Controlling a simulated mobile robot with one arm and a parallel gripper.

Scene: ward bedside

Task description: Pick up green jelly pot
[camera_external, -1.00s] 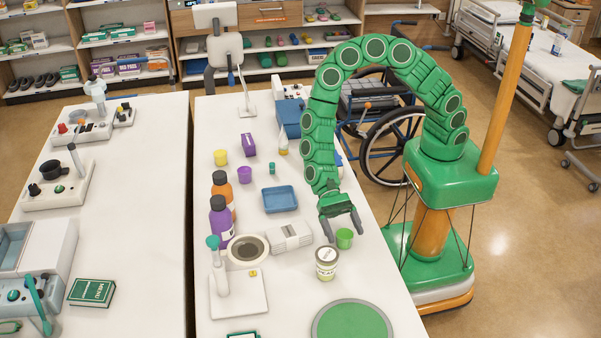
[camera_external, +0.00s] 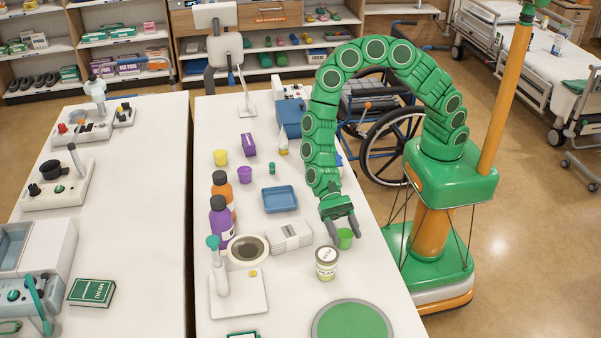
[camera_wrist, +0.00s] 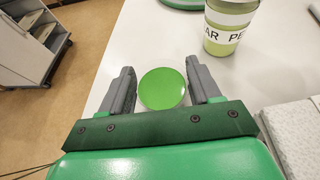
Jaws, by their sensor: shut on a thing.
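The green jelly pot (camera_external: 345,238) stands near the right edge of the white table. In the wrist view its round green top (camera_wrist: 162,88) shows between the two grey fingers. My gripper (camera_external: 344,234) points down at the pot, with a finger on each side of it; it also shows in the wrist view (camera_wrist: 162,86). The fingers are shut on the pot. The pot looks upright and appears to be at table height; its underside is hidden.
A labelled jar (camera_external: 327,263) stands close in front of the pot. A green round mat (camera_external: 352,322) lies nearer the camera. A white folded stack (camera_external: 290,238) and a blue tray (camera_external: 280,199) lie to the left. The table's right edge is close by.

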